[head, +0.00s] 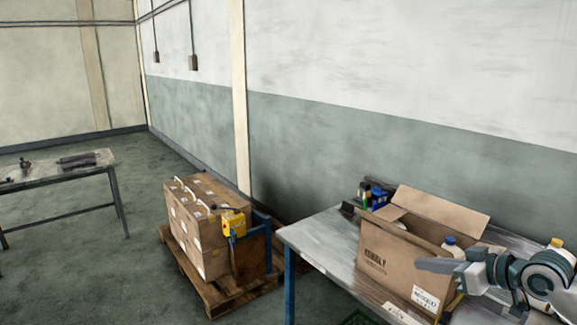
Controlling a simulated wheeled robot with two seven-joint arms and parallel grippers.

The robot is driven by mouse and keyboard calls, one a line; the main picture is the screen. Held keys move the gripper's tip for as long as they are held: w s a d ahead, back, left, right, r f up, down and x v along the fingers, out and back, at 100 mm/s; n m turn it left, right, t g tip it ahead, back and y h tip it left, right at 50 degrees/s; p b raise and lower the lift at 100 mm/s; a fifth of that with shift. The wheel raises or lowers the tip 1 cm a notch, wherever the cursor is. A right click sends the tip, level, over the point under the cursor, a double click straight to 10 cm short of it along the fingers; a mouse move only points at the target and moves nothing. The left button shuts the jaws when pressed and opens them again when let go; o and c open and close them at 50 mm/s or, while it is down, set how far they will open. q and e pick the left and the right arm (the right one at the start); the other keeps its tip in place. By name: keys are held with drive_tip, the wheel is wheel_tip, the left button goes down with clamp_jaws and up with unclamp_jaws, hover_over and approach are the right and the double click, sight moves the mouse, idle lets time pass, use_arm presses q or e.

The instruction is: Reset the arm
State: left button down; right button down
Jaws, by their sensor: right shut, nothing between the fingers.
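My right gripper (440,266) reaches in from the right edge of the head view, in front of an open cardboard box (385,262). Its fingers are together and nothing shows between them. I cannot tell whether it touches the box. My left gripper is not in view. The box stands on a metal table (322,244) with its flaps raised. A white bottle (452,247) with a dark cap shows at the box's right side, partly hidden by my gripper.
Several small bottles (376,196) stand at the table's back left corner. A yellow-capped bottle (556,243) is at the right. A pallet (196,280) with stacked cartons (200,225) stands left of the table. Another table (75,172) is far left. Open floor lies between.

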drive_tip(key=w+d+f+m+h+b, duration=0.2)
drive_tip(key=d+f, duration=0.1)
drive_tip(key=f, duration=1)
drive_tip(key=w+d+f+m+h+b, duration=0.15)
drive_tip(key=d+f, duration=0.25)
drive_tip(key=f, duration=1)
drive_tip(key=s+d+f+m+h+b, duration=0.1)
drive_tip(key=s+f, duration=0.1)
drive_tip(key=f, duration=0.7)
drive_tip(key=s+d+f+m+h+b, duration=0.1)
drive_tip(key=s+f, duration=0.2)
drive_tip(key=f, duration=0.6)
drive_tip(key=s+a+f+g+h+b, duration=0.1)
drive_tip(key=s+a+f+g+b, duration=0.15)
drive_tip(key=s+f, duration=1.35)
drive_tip(key=s+a+f+g+h+b, duration=0.1)
drive_tip(key=s+a+f+g, duration=0.2)
drive_tip(key=s+f, duration=1.35)
drive_tip(key=s+a+f+g, duration=0.1)
drive_tip(key=s+a+f, duration=0.2)
drive_tip(key=s, duration=0.6)
drive_tip(key=s+a+f+g+b, duration=0.1)
drive_tip(key=s+a+f, duration=0.3)
drive_tip(key=s, duration=0.5)
drive_tip(key=s+a+f+g+b, duration=0.1)
drive_tip(key=s+a+f+g, duration=0.1)
drive_tip(key=s+f, duration=0.4)
drive_tip(key=s+a+n, duration=0.1)
drive_tip(key=s, duration=0.2)
drive_tip(key=shift+a, duration=0.2)
